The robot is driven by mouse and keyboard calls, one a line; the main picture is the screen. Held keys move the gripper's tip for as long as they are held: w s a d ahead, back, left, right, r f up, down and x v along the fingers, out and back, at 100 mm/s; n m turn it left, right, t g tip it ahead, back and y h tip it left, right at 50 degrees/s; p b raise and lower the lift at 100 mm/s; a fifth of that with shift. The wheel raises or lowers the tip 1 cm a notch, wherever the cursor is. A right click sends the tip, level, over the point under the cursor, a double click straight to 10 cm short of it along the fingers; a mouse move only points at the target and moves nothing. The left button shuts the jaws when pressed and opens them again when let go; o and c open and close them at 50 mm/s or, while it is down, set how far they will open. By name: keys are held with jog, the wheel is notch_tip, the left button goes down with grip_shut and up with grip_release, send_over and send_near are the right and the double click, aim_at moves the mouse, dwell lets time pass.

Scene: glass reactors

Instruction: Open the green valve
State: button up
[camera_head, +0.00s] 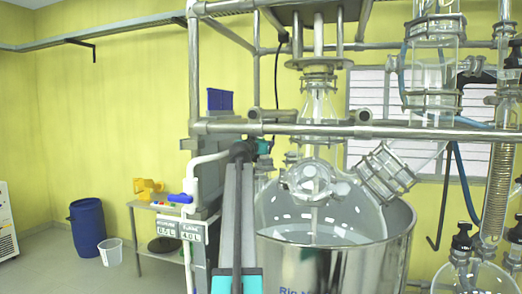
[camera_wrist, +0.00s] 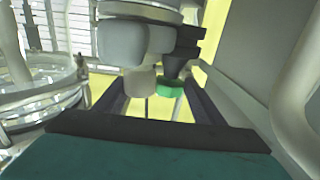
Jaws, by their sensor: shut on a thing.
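The green valve (camera_wrist: 171,89) shows in the wrist view as a small bright green piece under a dark fitting, just right of the picture's middle. My gripper (camera_wrist: 157,91) reaches forward from the bottom of that view, with its two dark fingers on either side of the green valve. It is shut on the valve. A rounded grey fitting beside the valve partly fills the space above the fingers. In the head view my arm rises in front of the steel frame, and I cannot make out the fingertips or the valve's handle there.
A large glass reactor vessel sits in a steel bath (camera_head: 335,262) right of my arm. A horizontal steel rail (camera_head: 330,130) crosses above. A pale pipe (camera_head: 190,225) stands close on the left, beside a small table (camera_head: 150,207). The floor at far left holds a blue drum (camera_head: 87,226).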

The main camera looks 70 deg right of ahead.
jog(key=shift+f+m+g+b, duration=0.1)
jog(key=shift+m+g+b, duration=1.05)
jog(key=shift+b, duration=1.9)
jog(key=shift+n+g, duration=0.25)
jog(key=o, duration=0.3)
jog(key=c, duration=0.4)
jog(key=shift+a+r+n+t+p, duration=0.15)
jog(key=shift+n+t+p, duration=0.15)
jog(key=shift+t+p, duration=0.3)
jog(key=shift+r+n+t+p, duration=0.15)
jog(key=shift+n+t+p, duration=0.2)
jog(key=shift+p, duration=0.45)
jog(key=shift+c, duration=0.4)
jog(key=n+t+p, duration=0.1)
jog(key=t+p, duration=0.1)
jog(key=p, duration=0.3)
jog(key=shift+n+t, duration=0.25)
jog(key=shift+c, duration=0.8)
jog(key=n+t+y+p, duration=0.1)
jog(key=n+t+p, duration=0.1)
jog(key=p, duration=0.6)
jog(key=shift+t, duration=0.5)
jog(key=shift+c, duration=1.2)
